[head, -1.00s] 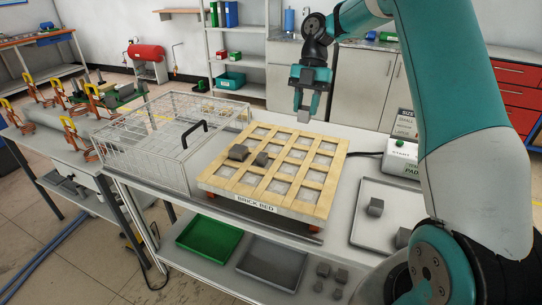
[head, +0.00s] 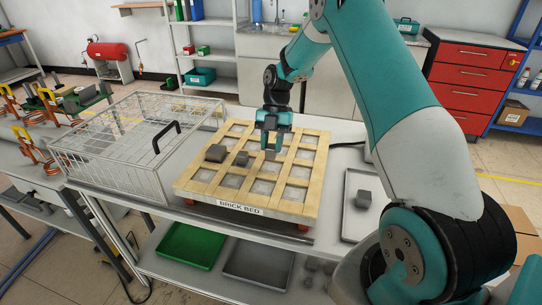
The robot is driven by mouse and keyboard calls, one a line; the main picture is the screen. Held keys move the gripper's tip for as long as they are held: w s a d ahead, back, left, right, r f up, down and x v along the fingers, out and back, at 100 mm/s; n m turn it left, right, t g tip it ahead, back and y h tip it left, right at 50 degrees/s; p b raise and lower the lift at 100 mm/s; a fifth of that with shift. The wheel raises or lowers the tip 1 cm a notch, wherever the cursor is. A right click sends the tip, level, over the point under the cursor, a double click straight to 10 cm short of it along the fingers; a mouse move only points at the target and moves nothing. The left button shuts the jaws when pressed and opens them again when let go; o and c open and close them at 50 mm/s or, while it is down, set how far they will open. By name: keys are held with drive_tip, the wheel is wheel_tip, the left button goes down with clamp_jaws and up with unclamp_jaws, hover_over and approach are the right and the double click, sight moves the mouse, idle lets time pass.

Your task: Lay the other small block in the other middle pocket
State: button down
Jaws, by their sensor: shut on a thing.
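The brick bed (head: 240,209) is a pale slab with a tan grid of square pockets on the table. A larger dark grey block (head: 216,153) and a small grey block (head: 241,158) lie side by side on its left half. My gripper (head: 271,151) points down over the middle of the bed, just right of the small block. It is shut on another small grey block (head: 270,155), mostly hidden between the fingers. I cannot tell whether the held block touches the pocket floor.
A wire cage lid with a black handle (head: 164,139) stands left of the bed. A grey tray (head: 359,224) with a dark block (head: 363,199) lies to the right, partly behind my arm. Green (head: 189,246) and grey (head: 258,265) trays sit on the shelf below.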

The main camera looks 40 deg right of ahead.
sight(272, 156)
drive_tip(key=shift+f+p, duration=0.3)
drive_tip(key=shift+f, duration=1.95)
drive_tip(key=shift+f, duration=0.1)
drive_tip(key=c, duration=0.8)
unclamp_jaws()
drive_tip(key=shift+s, duration=0.1)
